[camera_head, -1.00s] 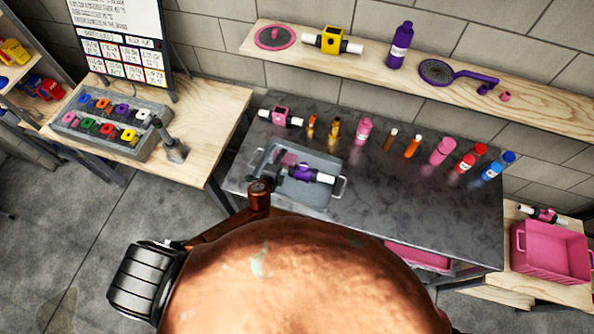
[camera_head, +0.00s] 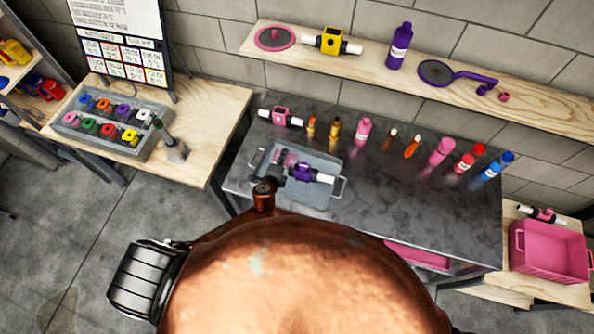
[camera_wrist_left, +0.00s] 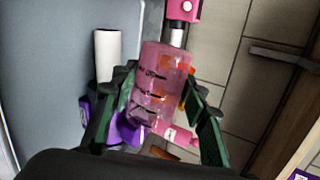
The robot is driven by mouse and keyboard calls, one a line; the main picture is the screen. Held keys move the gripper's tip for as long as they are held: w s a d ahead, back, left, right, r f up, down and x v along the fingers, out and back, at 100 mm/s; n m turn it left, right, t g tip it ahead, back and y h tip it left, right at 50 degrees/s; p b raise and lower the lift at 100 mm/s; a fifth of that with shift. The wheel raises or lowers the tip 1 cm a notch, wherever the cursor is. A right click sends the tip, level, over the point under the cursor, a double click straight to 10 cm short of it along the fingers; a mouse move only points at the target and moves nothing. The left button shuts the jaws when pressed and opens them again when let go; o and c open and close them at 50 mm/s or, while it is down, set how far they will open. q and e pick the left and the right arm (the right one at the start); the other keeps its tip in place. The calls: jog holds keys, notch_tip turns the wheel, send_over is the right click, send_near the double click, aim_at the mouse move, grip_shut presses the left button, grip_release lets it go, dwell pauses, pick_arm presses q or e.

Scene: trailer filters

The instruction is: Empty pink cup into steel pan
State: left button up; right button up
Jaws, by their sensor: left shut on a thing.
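The steel pan (camera_head: 322,201) is a grey rectangular tray with side handles on the dark table. A purple filter housing (camera_head: 304,172) with a white end lies in it. The pink cup (camera_head: 286,158) is over the pan's left part; in the left wrist view it is a translucent pink cup (camera_wrist_left: 160,88) with dark marks. My left gripper (camera_head: 277,178) is over the pan; in the left wrist view its green fingers (camera_wrist_left: 158,100) are shut on the cup's sides. I cannot tell what the cup holds. My right gripper is not in view.
A pink filter housing (camera_head: 281,116) and several bottles, including a pink one (camera_head: 362,131), stand along the table's back. A wooden shelf (camera_head: 370,62) hangs above. A side bench (camera_head: 205,125) is at left. The table's right front (camera_head: 430,215) is clear.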

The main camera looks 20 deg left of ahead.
aim_at(290, 161)
pick_arm(q)
jog(key=shift+d+r+m+y+p, duration=0.3)
jog(key=shift+d+r+m+y, duration=0.1)
jog(key=shift+m+y, duration=0.15)
dwell(0.8)
jog(key=shift+d+r+m+t+y, duration=0.25)
jog(key=shift+d+m+t+y, duration=0.05)
jog(key=shift+d+m+y, duration=0.15)
dwell(0.9)
jog(key=shift+s+d+r+m+y+p, duration=0.1)
jog(key=shift+d+r+m+y+p, duration=0.15)
jog(key=shift+r+p, duration=0.2)
jog(key=shift+d+r+m+y+p, duration=0.2)
jog(key=shift+r+m+y+p, duration=0.1)
jog(key=shift+r, duration=0.25)
dwell(0.4)
jog(key=shift+d+r+m+t+y, duration=0.1)
jog(key=shift+d+m+t+y, duration=0.35)
jog(key=shift+m, duration=0.1)
dwell(0.9)
dwell(0.7)
